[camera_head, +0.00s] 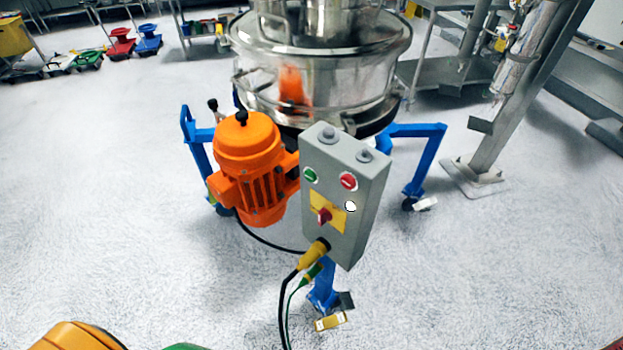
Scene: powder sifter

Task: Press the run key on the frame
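A grey control box (372,200) stands on the front of the blue sifter frame (425,155). Its face carries a round green button (310,175) at the upper left and a round red button (348,181) to the right of it. Below them a red rotary switch (324,215) sits on a yellow plate (340,208), with a small white round spot (350,206) at its right edge. No lettering for a run key is readable. The box face is unobstructed. Neither of my grippers is in view.
An orange motor (250,165) sits left of the box. A steel sifter drum (330,85) is behind. A yellow plug (313,254) and cables (283,300) hang below the box. A steel post (510,105) stands at right. Floor in front is mostly clear.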

